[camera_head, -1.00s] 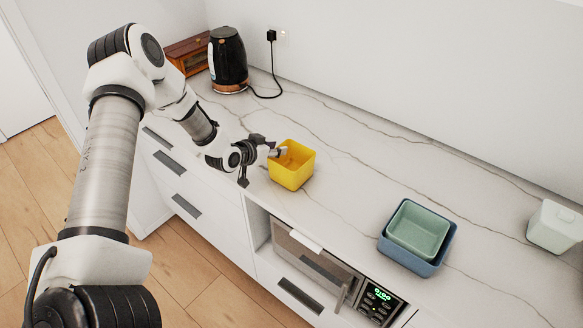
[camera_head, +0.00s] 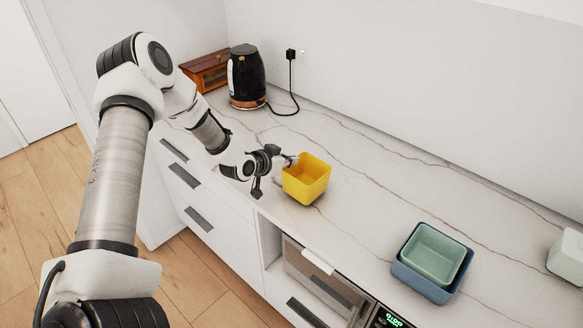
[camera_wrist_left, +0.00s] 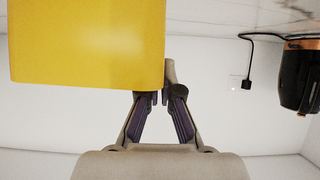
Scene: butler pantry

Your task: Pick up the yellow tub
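The yellow tub (camera_head: 306,183) is square and open-topped. It is upright at the front part of the counter in the head view. My left gripper (camera_head: 289,159) is at its back-left rim. In the left wrist view, the tub (camera_wrist_left: 85,45) fills the upper left. The fingers (camera_wrist_left: 158,90) converge at the tub's edge. One fingertip is hidden behind the yellow wall and the other shows just outside it, so they look shut on that wall. Whether the tub is slightly off the counter is hard to tell. My right gripper is not in view.
A green tub (camera_head: 432,255) sits in a blue tub (camera_head: 405,272) to the right. A black kettle (camera_head: 246,80) and a wooden box (camera_head: 205,72) stand at the back left. A pale container (camera_head: 568,258) is at the right edge. The counter between is clear.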

